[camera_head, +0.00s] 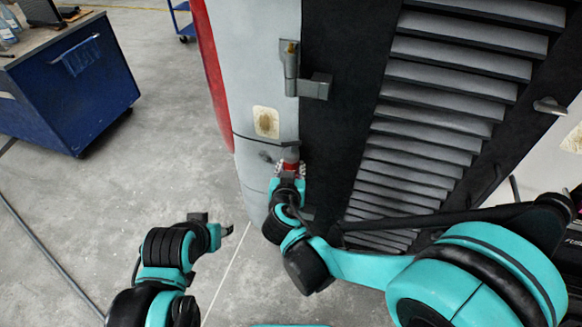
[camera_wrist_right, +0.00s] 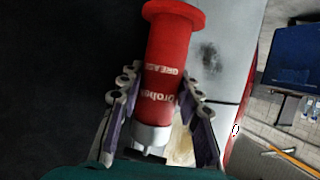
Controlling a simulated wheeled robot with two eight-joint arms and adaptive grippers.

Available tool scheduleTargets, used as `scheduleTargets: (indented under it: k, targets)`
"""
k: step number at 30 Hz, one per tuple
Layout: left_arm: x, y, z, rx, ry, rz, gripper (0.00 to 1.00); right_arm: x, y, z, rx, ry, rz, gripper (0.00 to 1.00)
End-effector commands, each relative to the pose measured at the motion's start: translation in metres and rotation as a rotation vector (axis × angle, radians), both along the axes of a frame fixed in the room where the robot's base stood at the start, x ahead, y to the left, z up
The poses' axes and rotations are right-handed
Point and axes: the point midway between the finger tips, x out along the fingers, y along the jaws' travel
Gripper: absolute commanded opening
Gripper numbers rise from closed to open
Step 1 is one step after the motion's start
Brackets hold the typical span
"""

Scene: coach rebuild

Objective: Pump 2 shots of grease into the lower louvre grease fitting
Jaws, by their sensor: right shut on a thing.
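A red grease gun (camera_wrist_right: 172,55) with white lettering fills the middle of the right wrist view; its red body also shows in the head view (camera_head: 291,166). My right gripper (camera_wrist_right: 156,95) is shut on it, with a finger on each side. In the head view my right gripper (camera_head: 288,180) is close to the lower hinge side of the louvre panel (camera_head: 440,110). An upper hinge (camera_head: 291,70) shows above. I cannot make out the lower grease fitting; the gun and gripper cover that area. My left gripper (camera_head: 213,224) is open and empty, low over the floor.
The grey coach side (camera_head: 255,60) stands left of the louvres, with a yellowish patch (camera_head: 266,121) on it. A blue workbench (camera_head: 80,85) stands at the far left and a blue cart (camera_head: 183,18) behind. The floor between is clear apart from a cable (camera_head: 45,245).

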Motion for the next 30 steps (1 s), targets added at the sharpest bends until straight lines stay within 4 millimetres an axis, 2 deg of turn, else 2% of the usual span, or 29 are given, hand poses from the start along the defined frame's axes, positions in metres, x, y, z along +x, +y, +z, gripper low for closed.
scheduleTargets:
  k: [30]
  targets:
    - [0.000,0.000,-0.012,0.000,0.000,0.000,0.40,0.000,0.000,-0.013,0.000,0.001,0.000,0.00]
